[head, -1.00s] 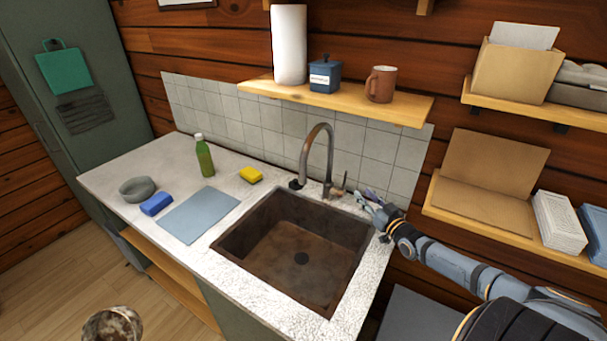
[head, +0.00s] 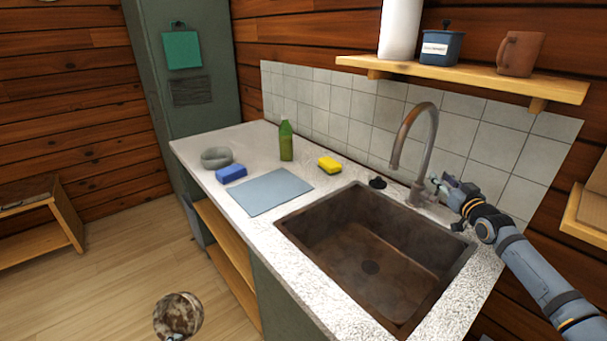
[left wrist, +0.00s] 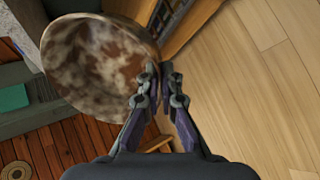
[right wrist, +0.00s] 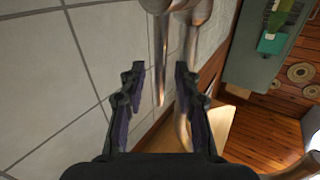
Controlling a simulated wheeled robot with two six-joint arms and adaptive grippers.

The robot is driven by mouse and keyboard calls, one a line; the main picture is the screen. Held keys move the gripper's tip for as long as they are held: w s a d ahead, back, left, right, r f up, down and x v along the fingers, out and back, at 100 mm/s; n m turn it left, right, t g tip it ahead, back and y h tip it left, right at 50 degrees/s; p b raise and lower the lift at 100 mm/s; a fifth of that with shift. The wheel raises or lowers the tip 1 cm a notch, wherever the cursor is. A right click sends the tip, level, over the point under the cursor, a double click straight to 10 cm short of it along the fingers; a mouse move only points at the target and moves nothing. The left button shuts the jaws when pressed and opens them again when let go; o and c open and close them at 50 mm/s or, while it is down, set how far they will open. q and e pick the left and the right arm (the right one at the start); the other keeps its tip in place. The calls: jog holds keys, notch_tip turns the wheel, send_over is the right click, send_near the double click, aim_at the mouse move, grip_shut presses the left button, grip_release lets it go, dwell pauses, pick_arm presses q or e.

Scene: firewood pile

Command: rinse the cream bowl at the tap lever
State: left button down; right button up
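The cream bowl (left wrist: 95,62), blotched with brown stains, fills the upper left of the left wrist view. My left gripper (left wrist: 158,75) is shut on its rim. The bowl also shows at the bottom left of the head view (head: 178,315), over the floor and away from the sink; the left gripper is hidden there. My right gripper (head: 445,187) is beside the base of the tap (head: 420,150). In the right wrist view it (right wrist: 160,75) is open, with the thin metal tap lever (right wrist: 160,75) between its fingers. I cannot tell whether they touch it. No water shows.
The brown sink (head: 380,250) is empty. A shelf (head: 470,80) hangs above the tap.

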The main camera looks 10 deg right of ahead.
jog(key=shift+w, duration=0.1)
grip_shut()
dwell(0.5)
